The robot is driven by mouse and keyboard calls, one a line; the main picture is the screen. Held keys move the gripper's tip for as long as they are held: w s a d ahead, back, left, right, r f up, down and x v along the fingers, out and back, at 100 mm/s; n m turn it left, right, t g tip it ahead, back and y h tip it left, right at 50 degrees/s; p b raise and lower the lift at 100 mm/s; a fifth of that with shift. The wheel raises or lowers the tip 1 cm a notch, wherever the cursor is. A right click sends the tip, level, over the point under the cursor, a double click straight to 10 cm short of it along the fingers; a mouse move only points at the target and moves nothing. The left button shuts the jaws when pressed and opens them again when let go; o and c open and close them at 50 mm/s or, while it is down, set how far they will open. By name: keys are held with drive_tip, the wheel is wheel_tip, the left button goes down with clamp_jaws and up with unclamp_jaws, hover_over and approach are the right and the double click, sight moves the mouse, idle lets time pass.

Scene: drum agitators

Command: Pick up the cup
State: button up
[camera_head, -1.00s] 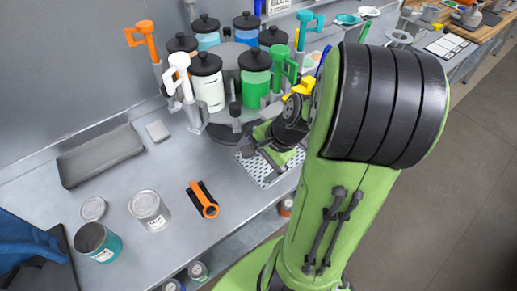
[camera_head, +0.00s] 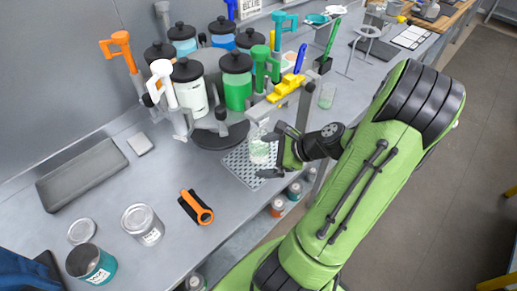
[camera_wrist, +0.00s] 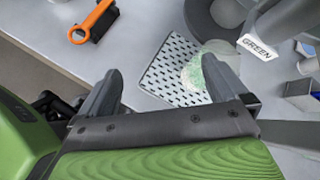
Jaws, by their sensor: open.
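A clear cup with a pale green tint (camera_head: 259,148) stands on a white perforated tray (camera_head: 238,171) beside the agitator drums. In the wrist view the cup (camera_wrist: 193,76) is a speckled green round shape, partly hidden by the right finger. My gripper (camera_head: 266,156) is open, with its fingers close to the cup in the head view. In the wrist view my gripper (camera_wrist: 163,70) has the bare tray between its fingers, and the cup lies towards the right finger. I cannot tell whether a finger touches it.
Drums with black lids, including a green one (camera_head: 236,80), and upright coloured-handled agitators stand behind the tray. Another clear cup (camera_head: 327,95) stands farther right.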

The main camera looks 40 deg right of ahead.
drive_tip(key=s+d+m+t+h, duration=0.3)
drive_tip(key=d+m+t, duration=0.1)
drive_tip(key=d+m, duration=0.4)
drive_tip(key=b, duration=0.1)
approach(251, 135)
drive_tip(key=w+f, duration=0.1)
drive_tip(key=x, duration=0.6)
drive_tip(key=shift+w, duration=0.3)
drive_tip(key=shift+s, duration=0.15)
drive_tip(key=shift+c, duration=0.5)
drive_tip(key=c, duration=1)
drive_tip(key=shift+c, duration=0.4)
drive_tip(key=shift+r, duration=0.15)
